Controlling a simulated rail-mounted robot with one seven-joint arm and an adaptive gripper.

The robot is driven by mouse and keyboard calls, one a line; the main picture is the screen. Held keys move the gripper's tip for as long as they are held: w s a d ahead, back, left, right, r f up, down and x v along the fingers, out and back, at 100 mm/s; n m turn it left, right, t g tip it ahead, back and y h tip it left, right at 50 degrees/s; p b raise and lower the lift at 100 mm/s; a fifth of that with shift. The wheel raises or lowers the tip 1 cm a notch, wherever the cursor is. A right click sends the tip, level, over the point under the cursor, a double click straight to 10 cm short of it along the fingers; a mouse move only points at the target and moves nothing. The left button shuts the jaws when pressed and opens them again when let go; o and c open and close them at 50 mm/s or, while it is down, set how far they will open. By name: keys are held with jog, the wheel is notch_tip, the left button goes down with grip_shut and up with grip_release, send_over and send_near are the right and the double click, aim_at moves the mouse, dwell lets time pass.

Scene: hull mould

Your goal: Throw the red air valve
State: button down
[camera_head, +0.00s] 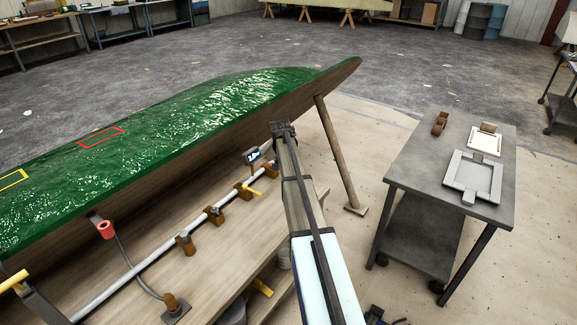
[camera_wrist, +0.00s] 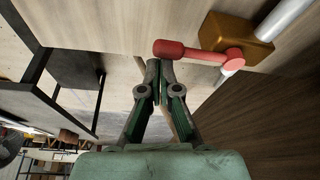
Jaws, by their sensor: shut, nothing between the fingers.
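The red air valve handle (camera_wrist: 185,50) shows in the wrist view, sticking out to the left from a brass valve body (camera_wrist: 236,38) on a grey pipe (camera_wrist: 288,18). My gripper (camera_wrist: 159,70) is shut and empty. Its fingertips lie just below the handle's rounded free end in the picture; I cannot tell whether they touch it. A brass fitting (camera_head: 270,168) shows at the far end of the pipe, beside my arm.
The pipe (camera_head: 150,262) runs along a wooden bench (camera_head: 205,265) under the green hull mould (camera_head: 190,115). A yellow lever (camera_head: 255,191) and a small sign (camera_head: 253,156) stand near my arm. A wooden prop (camera_head: 336,150) and a grey cart (camera_head: 425,190) are to the right.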

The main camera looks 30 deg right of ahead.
jog(key=shift+a, duration=0.15)
jog(key=shift+w+a, duration=0.35)
jog(key=shift+w, duration=0.4)
jog(key=shift+w+d, duration=0.25)
jog(key=shift+d, duration=0.2)
jog(key=d, duration=0.1)
jog(key=w+d, duration=0.1)
jog(key=d, duration=0.1)
jog(key=b+v, duration=0.1)
jog(key=v, duration=0.9)
jog(key=shift+w+a, duration=0.15)
jog(key=shift+w, duration=0.1)
